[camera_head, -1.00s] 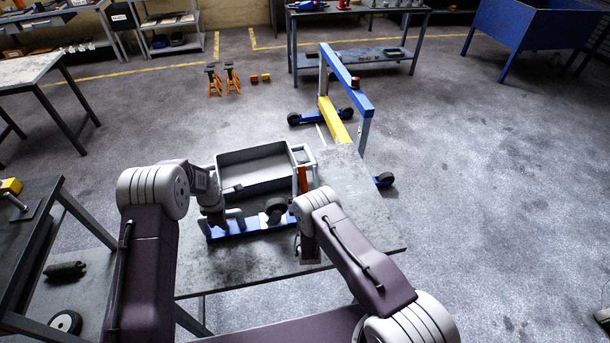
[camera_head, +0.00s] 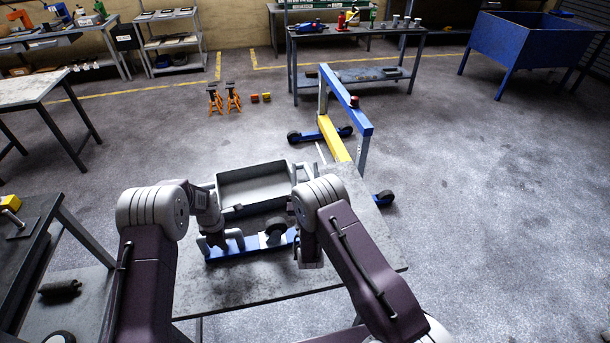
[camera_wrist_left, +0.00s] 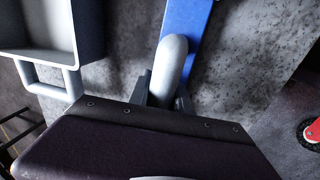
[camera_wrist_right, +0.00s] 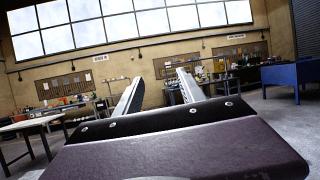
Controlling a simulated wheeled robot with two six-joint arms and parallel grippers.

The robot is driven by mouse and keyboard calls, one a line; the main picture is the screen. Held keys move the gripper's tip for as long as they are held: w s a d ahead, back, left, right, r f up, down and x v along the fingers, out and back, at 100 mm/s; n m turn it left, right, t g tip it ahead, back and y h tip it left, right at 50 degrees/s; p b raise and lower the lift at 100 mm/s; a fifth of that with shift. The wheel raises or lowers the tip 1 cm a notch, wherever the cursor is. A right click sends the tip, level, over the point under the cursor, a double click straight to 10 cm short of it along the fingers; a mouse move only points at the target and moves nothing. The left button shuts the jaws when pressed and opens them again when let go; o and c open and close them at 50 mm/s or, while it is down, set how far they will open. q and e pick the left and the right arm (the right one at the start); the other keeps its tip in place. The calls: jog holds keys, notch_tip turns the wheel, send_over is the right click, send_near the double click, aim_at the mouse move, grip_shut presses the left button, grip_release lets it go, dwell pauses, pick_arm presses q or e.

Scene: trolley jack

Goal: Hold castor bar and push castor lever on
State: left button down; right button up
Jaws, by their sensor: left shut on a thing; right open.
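My left gripper (camera_head: 215,240) is at the bar's left end. In the left wrist view its fingers (camera_wrist_left: 164,97) are shut around a rounded grey handle (camera_wrist_left: 171,62) there. My right gripper (camera_head: 309,257) is near the bar's right end; its fingers are hard to make out there. In the right wrist view it is open and empty (camera_wrist_right: 160,80). I cannot make out the castor lever; my right arm covers that area.
The grey tray (camera_head: 218,185) stands behind the bar on the dark table (camera_head: 235,285). A blue and yellow frame on wheels (camera_head: 350,100) stands beyond the table's right side. A side bench (camera_head: 30,215) is at the left. The floor at the right is clear.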

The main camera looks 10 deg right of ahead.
jog(key=shift+f, duration=0.1)
jog(key=s+a+f+g+y, duration=0.1)
jog(key=s+f+g, duration=0.1)
jog(key=s+f, duration=0.3)
jog(key=s+a+f+g, duration=0.1)
jog(key=s+f+g, duration=0.1)
jog(key=f, duration=0.5)
jog(key=w+d, duration=0.2)
jog(key=w, duration=0.9)
jog(key=shift+w+f+n+g, duration=0.2)
jog(key=shift+f+n+g, duration=0.1)
jog(key=shift+n, duration=0.1)
jog(key=shift+a, duration=0.1)
grip_shut()
